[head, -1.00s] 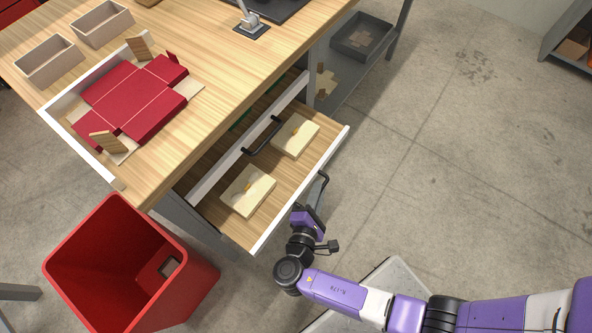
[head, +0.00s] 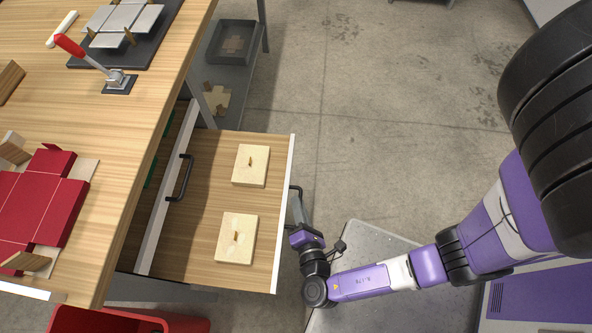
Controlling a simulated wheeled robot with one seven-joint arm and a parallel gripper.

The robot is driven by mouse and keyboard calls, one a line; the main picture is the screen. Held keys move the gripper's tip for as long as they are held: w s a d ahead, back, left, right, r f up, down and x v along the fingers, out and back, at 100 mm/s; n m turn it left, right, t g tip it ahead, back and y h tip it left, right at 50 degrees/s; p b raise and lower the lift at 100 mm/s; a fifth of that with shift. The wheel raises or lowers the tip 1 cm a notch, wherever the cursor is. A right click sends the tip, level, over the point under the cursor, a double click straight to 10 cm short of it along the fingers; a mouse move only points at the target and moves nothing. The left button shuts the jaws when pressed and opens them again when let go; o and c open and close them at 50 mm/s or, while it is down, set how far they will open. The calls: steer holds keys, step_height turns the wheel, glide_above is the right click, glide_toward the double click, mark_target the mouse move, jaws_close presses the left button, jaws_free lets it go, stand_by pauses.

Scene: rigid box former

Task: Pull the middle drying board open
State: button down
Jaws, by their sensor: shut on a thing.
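The pulled-out drying board (head: 207,215) is a wooden drawer-like shelf with a white front edge, standing well out from under the workbench. Two pale square pieces (head: 251,165) and (head: 236,238), each with a small peg or tab on top, lie on it. My gripper (head: 297,212) is at the outside of the white front, shut on the dark handle (head: 296,190); the fingertips are partly hidden by the wrist. A second white-fronted board (head: 164,208) with a black handle (head: 180,177) sits further in, near the bench edge.
The bench top (head: 150,110) holds a toggle clamp with a red grip (head: 70,45) and a red flat box blank (head: 42,198). A red bin (head: 125,320) stands below left. Grey shelving (head: 235,70) is behind.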

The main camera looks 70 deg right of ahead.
steer(key=shift+a, duration=0.1)
steer(key=c, duration=1.8)
jaws_free()
steer(key=shift+o, duration=0.2)
steer(key=v, duration=0.7)
steer(key=shift+s+a, duration=0.3)
steer(key=shift+a, duration=0.1)
